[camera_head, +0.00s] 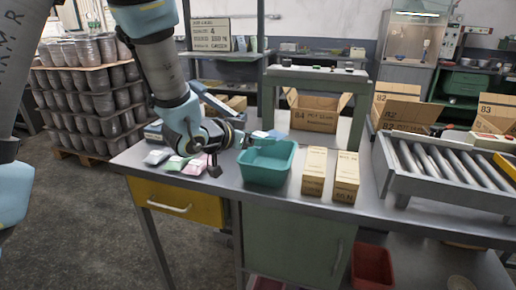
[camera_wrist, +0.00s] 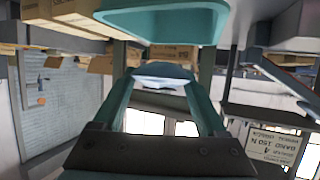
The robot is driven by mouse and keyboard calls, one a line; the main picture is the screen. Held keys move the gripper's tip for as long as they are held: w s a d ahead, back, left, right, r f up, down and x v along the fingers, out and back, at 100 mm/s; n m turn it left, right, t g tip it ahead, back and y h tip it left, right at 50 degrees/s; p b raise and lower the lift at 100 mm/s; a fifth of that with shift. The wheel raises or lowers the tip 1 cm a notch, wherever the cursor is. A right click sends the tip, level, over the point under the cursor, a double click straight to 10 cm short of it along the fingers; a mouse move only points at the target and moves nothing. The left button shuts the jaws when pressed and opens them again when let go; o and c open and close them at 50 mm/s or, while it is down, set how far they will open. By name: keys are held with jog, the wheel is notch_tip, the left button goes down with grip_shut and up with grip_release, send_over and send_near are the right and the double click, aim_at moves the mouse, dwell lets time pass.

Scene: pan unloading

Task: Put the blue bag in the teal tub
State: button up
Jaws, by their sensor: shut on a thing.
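My gripper (camera_head: 254,139) is at the left rear rim of the teal tub (camera_head: 267,180), roughly at rim height or a little above. In the wrist view, my gripper (camera_wrist: 160,82) is shut on the blue bag (camera_wrist: 160,70), which shows as a pale blue strip between the fingertips. The tub also shows in the wrist view (camera_wrist: 165,22), close beyond the fingers. The tub stands on the grey workbench, and the part of its inside that shows looks empty.
A pale bag (camera_head: 157,157), a green bag (camera_head: 174,164) and a pink bag (camera_head: 196,165) lie left of the tub. Two tan cartons (camera_head: 315,171) stand close on its right. A roller conveyor (camera_head: 445,165) is farther right. A green shelf frame (camera_head: 318,76) rises behind.

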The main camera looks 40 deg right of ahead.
notch_tip(320, 180, down, 3)
jog(key=shift+f, duration=0.2)
jog(key=shift+f+b, duration=0.35)
jog(key=shift+f, duration=0.2)
jog(key=shift+f, duration=0.15)
jog(key=o, duration=1.4)
